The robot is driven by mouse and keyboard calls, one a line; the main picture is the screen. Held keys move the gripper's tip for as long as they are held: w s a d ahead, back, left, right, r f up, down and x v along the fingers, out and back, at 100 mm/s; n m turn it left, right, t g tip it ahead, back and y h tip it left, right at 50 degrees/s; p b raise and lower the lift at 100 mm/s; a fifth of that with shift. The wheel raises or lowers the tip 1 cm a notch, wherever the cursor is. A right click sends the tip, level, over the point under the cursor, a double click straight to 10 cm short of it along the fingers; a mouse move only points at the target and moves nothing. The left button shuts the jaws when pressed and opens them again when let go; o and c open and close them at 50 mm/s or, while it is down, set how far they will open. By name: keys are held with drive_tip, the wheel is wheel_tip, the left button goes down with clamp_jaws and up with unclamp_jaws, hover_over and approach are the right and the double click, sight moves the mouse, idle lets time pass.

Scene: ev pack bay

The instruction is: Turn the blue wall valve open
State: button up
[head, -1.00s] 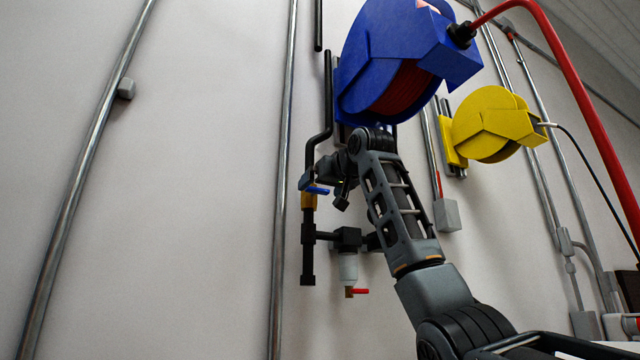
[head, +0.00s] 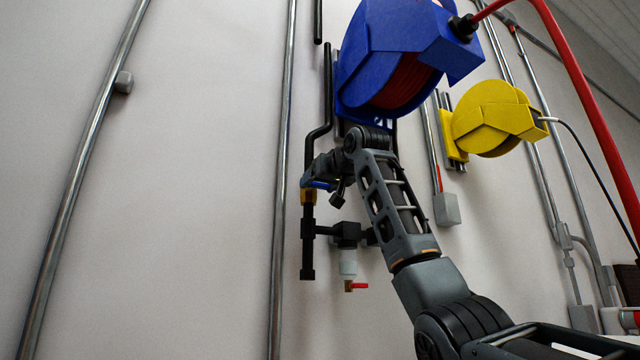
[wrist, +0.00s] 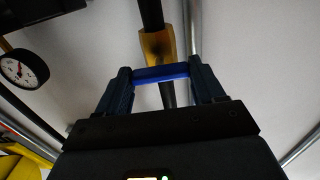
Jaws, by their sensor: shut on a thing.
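The blue valve handle (head: 319,185) is a short lever on a brass valve body (head: 308,197) in a black vertical pipe on the wall. My gripper (head: 312,180) is at the handle, and part of the handle is hidden behind it in the head view. In the wrist view, the handle (wrist: 161,73) lies crosswise between the two fingers of my gripper (wrist: 162,78), which are shut on it. The brass body (wrist: 157,45) is just beyond the handle.
A blue hose reel (head: 395,60) hangs above my arm, with a yellow reel (head: 490,118) to its right. Below the valve are a filter bowl (head: 348,262) and a small red lever (head: 358,286). A gauge (wrist: 22,69) shows at left in the wrist view.

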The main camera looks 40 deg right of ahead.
drive_tip(key=shift+n, duration=0.4)
drive_tip(key=shift+c, duration=0.3)
drive_tip(key=n, duration=0.3)
drive_tip(key=shift+n, duration=0.4)
drive_tip(key=n, duration=0.4)
drive_tip(key=shift+n, duration=0.3)
drive_tip(key=n, duration=0.8)
drive_tip(key=shift+a+f+n, duration=0.1)
drive_tip(key=shift+n, duration=0.2)
drive_tip(key=o, duration=1)
drive_tip(key=shift+o, duration=0.2)
drive_tip(key=shift+s, duration=0.1)
